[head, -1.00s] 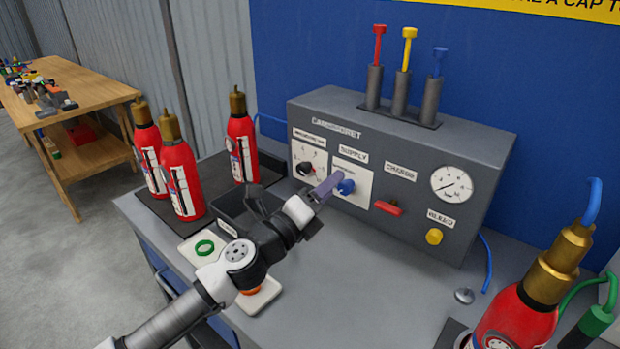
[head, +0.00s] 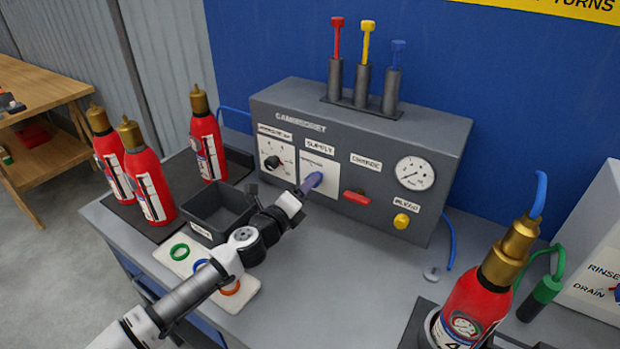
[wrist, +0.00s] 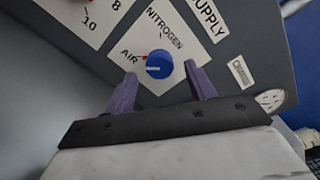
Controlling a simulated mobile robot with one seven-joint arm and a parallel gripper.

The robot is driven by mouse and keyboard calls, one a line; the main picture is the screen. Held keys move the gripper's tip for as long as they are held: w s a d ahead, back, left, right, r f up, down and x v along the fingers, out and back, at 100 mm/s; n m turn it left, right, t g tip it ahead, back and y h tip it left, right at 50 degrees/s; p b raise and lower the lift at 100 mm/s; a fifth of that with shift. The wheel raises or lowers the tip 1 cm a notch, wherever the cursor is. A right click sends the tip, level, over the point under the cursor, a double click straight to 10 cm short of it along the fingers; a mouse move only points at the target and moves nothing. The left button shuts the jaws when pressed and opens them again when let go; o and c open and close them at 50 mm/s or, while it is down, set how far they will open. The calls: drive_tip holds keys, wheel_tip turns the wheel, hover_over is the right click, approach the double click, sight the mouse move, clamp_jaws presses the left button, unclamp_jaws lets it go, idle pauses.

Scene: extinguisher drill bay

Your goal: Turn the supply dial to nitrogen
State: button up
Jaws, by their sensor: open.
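The supply dial is a round blue knob (wrist: 159,65) on a white plate labelled AIR and NITROGEN, low on the grey panel. In the wrist view a red mark shows at the knob's edge on the AIR side. NITROGEN is printed above the knob in that view. My gripper (wrist: 160,74) is open, with one purple finger on each side of the knob and gaps between. Whether the fingertips reach fully around it I cannot tell. In the head view my gripper (head: 308,184) is at the supply plate (head: 322,166) and mostly covers the knob.
On the panel (head: 440,150) are a black regulator knob (head: 272,162) to the left, a red charge lever (head: 356,198), a yellow button (head: 401,220) and a gauge (head: 415,173) to the right. A dark tray (head: 205,226) and red extinguishers (head: 150,185) stand left. The bench front centre is clear.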

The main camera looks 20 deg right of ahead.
drive_tip(key=shift+p+x, duration=0.3)
drive_tip(key=shift+x, duration=1.1)
drive_tip(key=c, duration=1)
